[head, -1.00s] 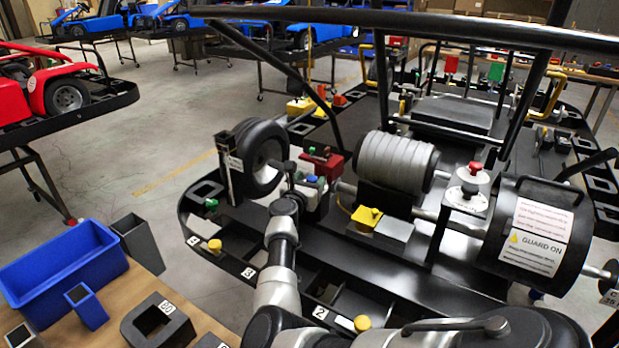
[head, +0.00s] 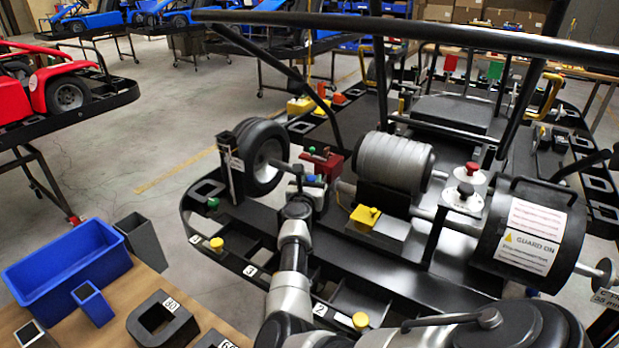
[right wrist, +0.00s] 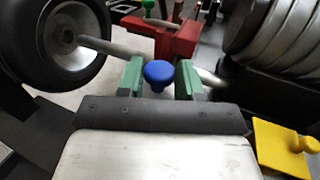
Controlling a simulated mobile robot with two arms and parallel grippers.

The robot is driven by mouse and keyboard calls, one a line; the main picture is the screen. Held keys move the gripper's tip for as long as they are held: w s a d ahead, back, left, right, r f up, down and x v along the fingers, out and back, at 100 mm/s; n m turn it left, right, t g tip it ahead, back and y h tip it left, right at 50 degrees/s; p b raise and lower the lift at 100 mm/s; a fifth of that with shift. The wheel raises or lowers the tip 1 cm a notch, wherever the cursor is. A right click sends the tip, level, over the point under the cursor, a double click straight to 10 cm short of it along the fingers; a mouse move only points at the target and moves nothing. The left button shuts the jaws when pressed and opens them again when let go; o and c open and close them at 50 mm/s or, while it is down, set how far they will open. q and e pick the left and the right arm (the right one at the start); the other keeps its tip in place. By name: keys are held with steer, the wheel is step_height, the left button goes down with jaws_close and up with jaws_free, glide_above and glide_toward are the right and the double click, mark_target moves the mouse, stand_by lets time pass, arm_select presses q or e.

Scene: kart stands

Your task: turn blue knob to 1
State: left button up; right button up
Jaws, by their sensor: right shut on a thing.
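The blue knob (right wrist: 158,72) shows in the right wrist view as a round cap on a short stem. It sits between the two green finger pads of my right gripper (right wrist: 160,78), which is shut on it. In the head view my right gripper (head: 308,178) is at the kart stand (head: 262,238), in front of the red block. There the wrist and fingers cover much of the knob. I cannot make out the knob's pointer or any number beside it. My left gripper is not in view.
A red block (head: 328,165) with a green knob is just behind the gripper. A black wheel (head: 262,150) is to the left and a ribbed grey cylinder (head: 393,160) to the right. A yellow block (head: 365,218) is nearby. A blue bin (head: 65,265) is at lower left.

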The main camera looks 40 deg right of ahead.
steer(key=n+t+y, duration=0.1)
steer(key=n+t+y+p, duration=0.2)
steer(key=shift+s+d+r, duration=0.15)
steer(key=shift+s+d, duration=0.1)
steer(key=n+t+y, duration=0.1)
steer(key=y, duration=0.1)
steer(key=n+t+y+p, duration=0.1)
steer(key=shift+s+d+n+t+y, duration=0.1)
steer(key=shift+d+n+t+y, duration=0.1)
steer(key=shift+n+t+y, duration=0.15)
steer(key=n+y, duration=0.1)
steer(key=n+t+y, duration=0.1)
steer(key=y, duration=0.1)
steer(key=shift+d+f+y, duration=0.2)
steer(key=shift+y, duration=0.05)
steer(key=shift+d+n+t+y+b, duration=0.1)
steer(key=shift+n+t+y+b, duration=0.45)
steer(key=shift+n+y, duration=1.1)
steer(key=shift+y, duration=0.55)
steer(key=shift+r, duration=0.1)
steer(key=o, duration=0.6)
steer(key=shift+o, duration=1.4)
